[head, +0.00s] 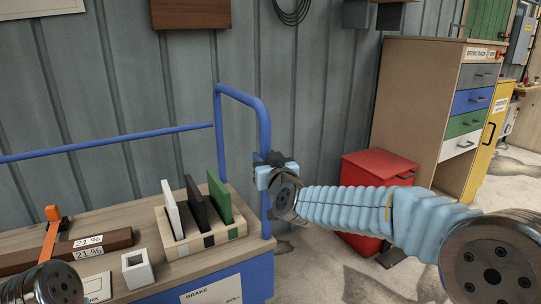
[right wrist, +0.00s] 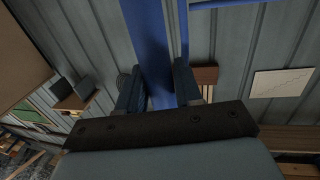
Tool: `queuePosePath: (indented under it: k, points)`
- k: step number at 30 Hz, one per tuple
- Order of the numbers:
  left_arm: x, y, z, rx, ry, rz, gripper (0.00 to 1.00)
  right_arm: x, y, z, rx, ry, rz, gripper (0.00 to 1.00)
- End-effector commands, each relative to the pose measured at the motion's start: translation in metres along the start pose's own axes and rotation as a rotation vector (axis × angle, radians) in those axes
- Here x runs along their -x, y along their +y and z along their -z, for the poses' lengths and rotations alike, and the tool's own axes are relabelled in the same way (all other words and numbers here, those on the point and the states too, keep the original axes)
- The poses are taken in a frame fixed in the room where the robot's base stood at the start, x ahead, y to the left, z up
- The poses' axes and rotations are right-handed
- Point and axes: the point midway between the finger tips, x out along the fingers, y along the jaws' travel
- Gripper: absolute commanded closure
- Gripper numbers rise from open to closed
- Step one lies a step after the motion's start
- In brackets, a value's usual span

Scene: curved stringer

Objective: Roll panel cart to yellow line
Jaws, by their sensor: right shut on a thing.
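The panel cart has a wooden top (head: 115,238), a blue front (head: 240,284) with a white label reading "BRAKE", and a blue tube handle (head: 262,112). My right gripper (head: 268,165) is shut on the upright of this handle. In the right wrist view the blue upright (right wrist: 153,45) runs between the fingers of the right gripper (right wrist: 160,88). On the cart, a slotted wooden block (head: 205,237) holds a white, a black and a green panel. Part of my left arm shows at the lower left, but its gripper is out of view. No yellow line shows.
A red drawer cabinet (head: 366,175) stands on the floor right of the cart. Behind it is a wooden cabinet (head: 420,85) with coloured drawers. The grey corrugated wall (head: 160,90) is close behind the cart. Some bare concrete floor (head: 325,265) shows beside the cart.

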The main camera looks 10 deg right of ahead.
Motion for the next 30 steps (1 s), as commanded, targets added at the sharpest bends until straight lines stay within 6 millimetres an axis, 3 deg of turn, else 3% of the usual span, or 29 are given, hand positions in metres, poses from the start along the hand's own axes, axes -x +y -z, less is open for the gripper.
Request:
queuePosePath:
  k: [12, 13, 16, 25, 30]
  points:
    - [0.001, 0.000, 0.000, 0.000, 0.000, 0.000, 1.00, 0.001, -0.007, -0.001, 0.000, -0.003, 0.011, 1.00]
    - [0.001, 0.000, 0.000, 0.000, 0.000, 0.000, 1.00, 0.001, -0.007, -0.001, 0.000, -0.003, 0.011, 0.63]
    - [0.001, 0.000, 0.000, 0.000, 0.000, 0.000, 1.00, 0.001, -0.007, -0.001, 0.000, -0.003, 0.011, 0.47]
    - [0.000, 0.000, 0.000, 0.000, 0.000, 0.000, 1.00, 0.004, -0.005, 0.000, -0.001, 0.000, 0.006, 0.47]
    - [-0.003, -0.002, 0.000, 0.001, 0.000, 0.001, 1.00, 0.029, -0.004, -0.001, -0.001, 0.000, 0.008, 0.47]
